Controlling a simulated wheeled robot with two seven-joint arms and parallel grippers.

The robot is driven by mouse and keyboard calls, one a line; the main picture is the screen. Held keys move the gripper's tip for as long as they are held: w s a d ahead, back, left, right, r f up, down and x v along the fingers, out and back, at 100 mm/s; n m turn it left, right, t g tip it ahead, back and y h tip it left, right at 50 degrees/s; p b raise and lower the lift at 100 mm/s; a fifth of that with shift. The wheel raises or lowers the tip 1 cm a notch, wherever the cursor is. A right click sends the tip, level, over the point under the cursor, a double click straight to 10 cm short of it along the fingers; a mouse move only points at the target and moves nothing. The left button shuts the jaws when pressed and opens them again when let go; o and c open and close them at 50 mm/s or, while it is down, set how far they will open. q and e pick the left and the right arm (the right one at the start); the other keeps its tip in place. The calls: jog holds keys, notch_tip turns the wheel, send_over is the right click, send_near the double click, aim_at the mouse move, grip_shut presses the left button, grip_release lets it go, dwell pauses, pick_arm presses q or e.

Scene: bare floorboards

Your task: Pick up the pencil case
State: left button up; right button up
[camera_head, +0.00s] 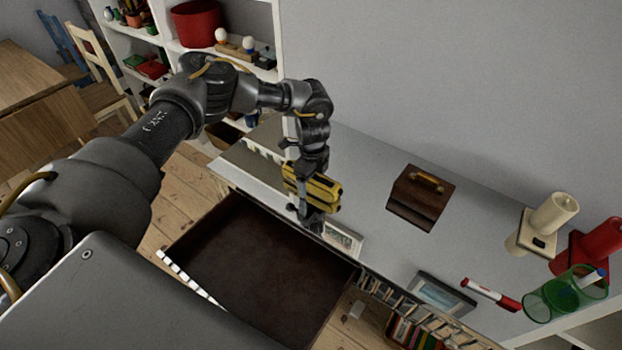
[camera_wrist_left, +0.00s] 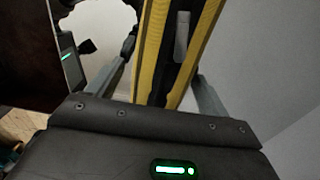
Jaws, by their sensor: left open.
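The pencil case (camera_head: 318,188), yellow with black, is at the left part of the grey cabinet top (camera_head: 375,165) in the head view. My left gripper (camera_head: 308,205) is right at it and partly hides it. In the left wrist view the pencil case (camera_wrist_left: 172,50) runs upright as two yellow bands with a dark middle and a grey pull. It lies between the two grey fingers of my left gripper (camera_wrist_left: 165,85), which are open. I cannot tell whether the fingers touch it. My right gripper is not in view.
An open, empty-looking dark drawer (camera_head: 260,265) juts out below. A brown box (camera_head: 421,200) with a handle stands to the right.

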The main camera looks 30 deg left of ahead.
pick_arm(q)
jog(key=c, duration=1.1)
jog(key=shift+r, duration=0.1)
jog(key=shift+r, duration=0.2)
notch_tip(320, 180, up, 2)
jog(key=shift+w+r, duration=0.1)
jog(key=s+d+r+b, duration=0.2)
jog(key=s+d+r, duration=0.2)
jog(key=s+r, duration=0.6)
jog(key=s, duration=0.3)
jog(key=shift+s+d+r+b, duration=0.15)
jog(key=shift+s+b, duration=0.15)
jog(key=shift+b, duration=0.05)
